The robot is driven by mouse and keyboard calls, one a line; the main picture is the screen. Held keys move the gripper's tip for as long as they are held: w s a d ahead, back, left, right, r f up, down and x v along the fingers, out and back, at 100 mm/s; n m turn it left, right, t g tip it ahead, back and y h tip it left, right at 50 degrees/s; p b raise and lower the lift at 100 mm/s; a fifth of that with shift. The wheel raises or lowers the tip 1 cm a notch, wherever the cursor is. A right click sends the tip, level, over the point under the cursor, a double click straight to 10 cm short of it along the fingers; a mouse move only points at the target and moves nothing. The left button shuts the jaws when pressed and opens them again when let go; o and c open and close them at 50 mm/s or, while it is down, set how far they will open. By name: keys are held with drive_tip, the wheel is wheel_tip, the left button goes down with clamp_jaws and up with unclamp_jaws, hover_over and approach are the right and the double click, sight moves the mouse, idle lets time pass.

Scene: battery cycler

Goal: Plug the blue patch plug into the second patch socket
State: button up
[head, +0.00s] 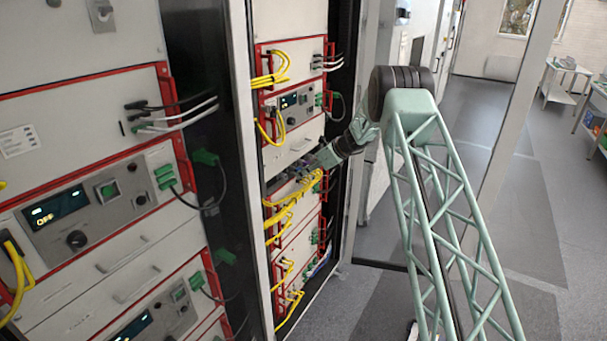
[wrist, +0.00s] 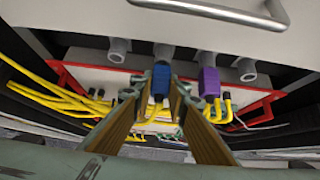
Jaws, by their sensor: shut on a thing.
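My gripper (wrist: 160,88) is shut on the blue patch plug (wrist: 161,80), with one finger on each side of it. A yellow cable hangs from the plug's lower end. The plug lines up with the second grey patch socket from the left (wrist: 163,55), and its upper end meets the socket's mouth in the picture. I cannot tell how deep it sits. In the head view my gripper (head: 322,158) is at the rack's patch row; the blue plug is too small to make out there.
A purple plug (wrist: 208,82) with a yellow cable sits at the third socket (wrist: 207,58). Grey sockets at the left end (wrist: 118,50) and right end (wrist: 247,70) are empty. A drawer handle (wrist: 230,12) is above. Yellow cables (wrist: 60,98) hang nearby.

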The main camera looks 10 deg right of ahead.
drive_tip(key=shift+w+a, duration=0.3)
idle(0.6)
drive_tip(key=o, duration=0.7)
drive_tip(key=shift+o, duration=0.2)
drive_tip(key=shift+d+r, duration=0.1)
drive_tip(key=v, duration=1.1)
drive_tip(key=shift+s+d+r, duration=0.2)
drive_tip(key=shift+s+r, duration=0.05)
drive_tip(key=shift+r, duration=0.05)
